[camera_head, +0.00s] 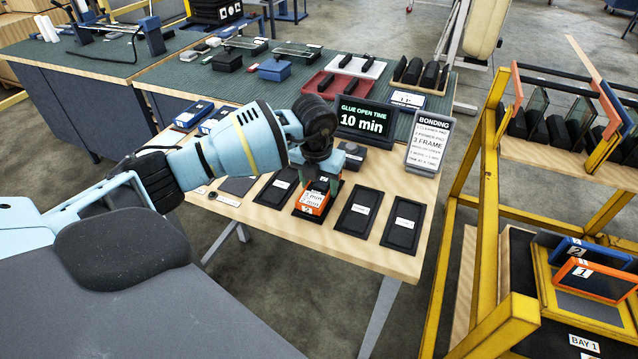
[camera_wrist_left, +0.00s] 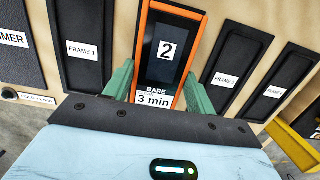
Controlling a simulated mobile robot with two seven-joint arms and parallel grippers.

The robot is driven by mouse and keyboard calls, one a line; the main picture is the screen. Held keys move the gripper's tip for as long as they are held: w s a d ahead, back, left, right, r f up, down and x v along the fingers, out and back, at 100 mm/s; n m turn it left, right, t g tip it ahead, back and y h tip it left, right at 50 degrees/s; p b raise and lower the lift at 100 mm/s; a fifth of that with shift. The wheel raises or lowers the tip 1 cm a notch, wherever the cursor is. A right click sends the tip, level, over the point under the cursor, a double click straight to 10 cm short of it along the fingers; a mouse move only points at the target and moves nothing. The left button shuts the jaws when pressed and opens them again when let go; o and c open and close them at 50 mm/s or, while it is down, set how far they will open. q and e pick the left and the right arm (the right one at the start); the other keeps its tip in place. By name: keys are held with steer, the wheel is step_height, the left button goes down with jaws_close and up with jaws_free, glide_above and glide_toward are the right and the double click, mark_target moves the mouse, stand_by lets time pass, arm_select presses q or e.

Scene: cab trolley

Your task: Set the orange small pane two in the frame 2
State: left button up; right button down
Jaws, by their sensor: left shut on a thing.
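The orange small pane two (camera_head: 312,203) is an orange-rimmed dark pane with a "2" tag and a "BARE 3 min" label. It also shows in the left wrist view (camera_wrist_left: 188,80). My left gripper (camera_head: 322,174) is shut on it, with green fingers on both its long sides (camera_wrist_left: 160,92). The pane is at a black holder in the row on the table, between the FRAME 1 holder (camera_wrist_left: 80,35) and another black holder (camera_wrist_left: 238,62). I cannot tell whether it touches the surface beneath. A label reading frame 2 is not legible in either view. My right gripper is not in view.
Black holders (camera_head: 360,212) stand along the table's front. A "GLUE OPEN TIME 10 min" display (camera_head: 362,120) and a bonding sign (camera_head: 429,144) stand behind. At right is a yellow trolley (camera_head: 489,200) with blue pane (camera_head: 590,252) and orange pane (camera_head: 598,279) at BAY 1.

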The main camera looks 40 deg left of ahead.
mark_target(317, 191)
arm_select(q)
steer(key=shift+f, duration=0.2)
steer(key=shift+f, duration=0.2)
steer(key=o, duration=1.2)
steer(key=shift+r, duration=0.35)
steer(key=r, duration=0.4)
steer(key=s+r, duration=0.1)
steer(key=r, duration=0.6)
steer(key=shift+s+d+r+p, duration=0.15)
steer(key=shift+s+r+p, duration=0.05)
steer(key=shift+r+p, duration=0.1)
